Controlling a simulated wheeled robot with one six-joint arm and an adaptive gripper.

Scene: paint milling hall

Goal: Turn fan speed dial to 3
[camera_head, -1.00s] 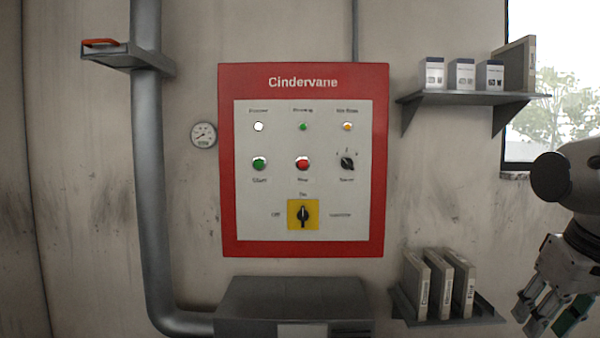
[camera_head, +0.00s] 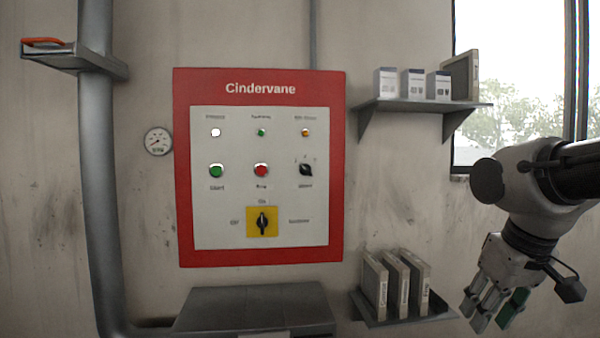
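The red-framed Cindervane panel (camera_head: 258,258) hangs on the wall left of centre. A small black dial (camera_head: 306,170) sits at the right of its button row, with small marks above it; its label is too blurred to read surely. The dial's pointer seems to point to the upper left, but its exact setting cannot be told. A larger black rotary switch (camera_head: 262,222) on a yellow plate sits below, its handle about vertical. My gripper (camera_head: 488,318) hangs at the lower right, pointing down, well apart from the panel. Its fingers stand apart with nothing visible between them.
A green button (camera_head: 216,171) and a red button (camera_head: 261,171) lie left of the dial. An upper shelf (camera_head: 425,105) with boxes and a lower shelf (camera_head: 400,313) with binders jut out right of the panel. A grey cabinet (camera_head: 250,308) stands below.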

